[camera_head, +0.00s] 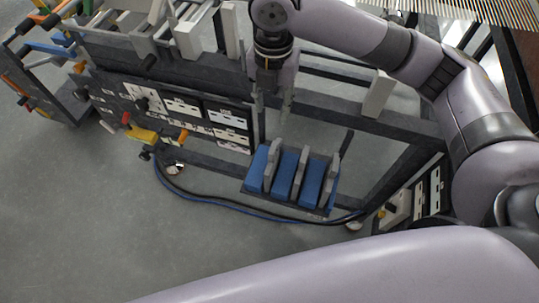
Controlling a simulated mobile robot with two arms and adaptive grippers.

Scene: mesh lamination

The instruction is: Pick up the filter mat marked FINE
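My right gripper (272,108) points downward near the top middle, its two fingers apart with nothing seen between them. Below it and slightly to the right in the picture, several blue and grey slabs (312,182) stand on edge, side by side, in a low holder. The fingertips look apart from these slabs. No marking FINE can be read on anything, so I cannot tell which thing is that filter mat. My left gripper is not in view.
A dark grey machine frame (400,117) runs across the scene. A panel with white labels (182,105) is on its left part. A blue and black cable (225,205) curves over the grey floor (75,215), which is clear at lower left.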

